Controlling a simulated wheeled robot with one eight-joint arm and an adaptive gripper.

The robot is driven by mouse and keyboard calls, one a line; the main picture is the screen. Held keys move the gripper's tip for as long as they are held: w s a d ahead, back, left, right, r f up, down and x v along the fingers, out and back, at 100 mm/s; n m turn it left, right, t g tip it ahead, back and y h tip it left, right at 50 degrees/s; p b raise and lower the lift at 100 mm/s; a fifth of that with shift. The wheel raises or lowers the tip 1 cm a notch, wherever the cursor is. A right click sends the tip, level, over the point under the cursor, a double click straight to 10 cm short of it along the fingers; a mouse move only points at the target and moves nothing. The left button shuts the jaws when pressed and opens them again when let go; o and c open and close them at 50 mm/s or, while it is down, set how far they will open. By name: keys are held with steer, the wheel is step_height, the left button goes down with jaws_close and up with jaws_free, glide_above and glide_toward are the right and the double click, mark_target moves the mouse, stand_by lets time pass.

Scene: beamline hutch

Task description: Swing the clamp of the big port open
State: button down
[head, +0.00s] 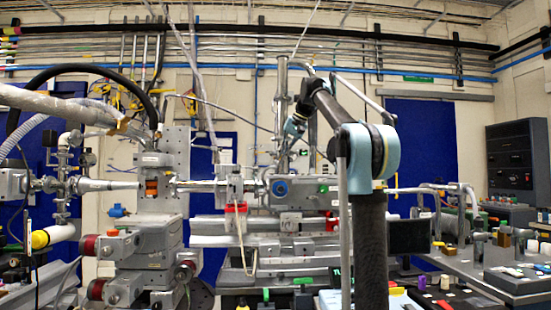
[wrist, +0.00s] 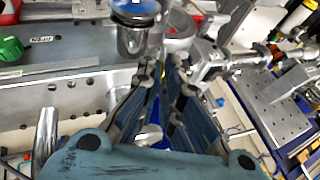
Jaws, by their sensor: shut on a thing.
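In the wrist view my gripper (wrist: 163,66) reaches up the picture, its two fingers close together. The fingertips are at the near side of a round silver port with a red mark (wrist: 180,24), which looks like the big port. The gripper is shut on a small part there, apparently the port's clamp; the fingers hide most of it, so its shape and angle cannot be told. A silver cylinder with a blue glass top (wrist: 135,12) stands just left of the fingertips. In the head view my arm reaches toward the upright pipe (head: 281,92), and the fingertips are not clear.
Silver fittings and a pipe (wrist: 232,64) lie close to the right of the fingers. A green knob (wrist: 11,48) is at the left on a grey plate. A perforated breadboard (wrist: 275,100) lies at the right. In the head view, beamline pipework fills the middle.

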steer(key=shift+w+a, duration=0.1)
steer(key=shift+w, duration=0.05)
steer(key=c, duration=1.8)
jaws_free()
steer(key=shift+w+a, duration=0.1)
steer(key=v, duration=1.2)
steer(key=shift+f, duration=0.1)
